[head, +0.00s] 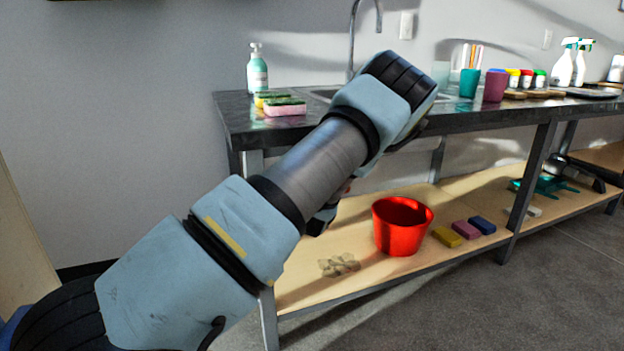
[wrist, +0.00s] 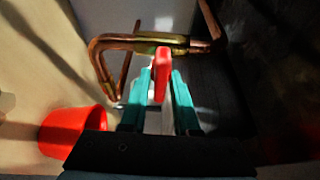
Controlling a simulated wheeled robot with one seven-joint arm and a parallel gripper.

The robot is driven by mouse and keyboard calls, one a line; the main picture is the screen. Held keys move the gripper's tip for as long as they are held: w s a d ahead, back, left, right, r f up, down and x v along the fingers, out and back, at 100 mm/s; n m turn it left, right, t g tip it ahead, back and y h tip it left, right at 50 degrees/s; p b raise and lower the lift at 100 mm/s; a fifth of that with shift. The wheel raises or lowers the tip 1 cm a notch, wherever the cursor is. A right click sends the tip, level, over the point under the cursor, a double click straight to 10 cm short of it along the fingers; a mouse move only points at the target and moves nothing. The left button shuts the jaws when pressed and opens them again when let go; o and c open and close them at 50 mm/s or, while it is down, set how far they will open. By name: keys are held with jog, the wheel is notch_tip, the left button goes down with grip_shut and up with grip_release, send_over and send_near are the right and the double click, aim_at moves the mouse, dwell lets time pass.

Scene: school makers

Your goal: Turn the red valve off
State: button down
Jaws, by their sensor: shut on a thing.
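The red valve handle (wrist: 162,70) sits on a brass and copper pipe (wrist: 140,43) in the wrist view. My gripper (wrist: 160,92) has its two teal fingers on either side of the red handle, shut on it. The handle points from the pipe toward the wrist camera, between the fingers. In the head view my arm hides the valve, and only a dark part of my gripper (head: 322,218) shows below the arm, under the counter.
A red bucket (head: 402,226) stands on the wooden lower shelf (head: 310,285), close to my gripper; yellow, pink and blue blocks (head: 465,230) lie to its right. The dark countertop (head: 245,118) is above, with sponges (head: 283,105) and a soap bottle (head: 257,72). A table leg (head: 530,190) stands farther right.

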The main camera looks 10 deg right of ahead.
jog(key=c, duration=0.8)
grip_release()
jog(key=p+v, duration=0.1)
jog(key=v, duration=0.9)
jog(key=shift+s+a, duration=0.2)
jog(key=shift+s, duration=0.15)
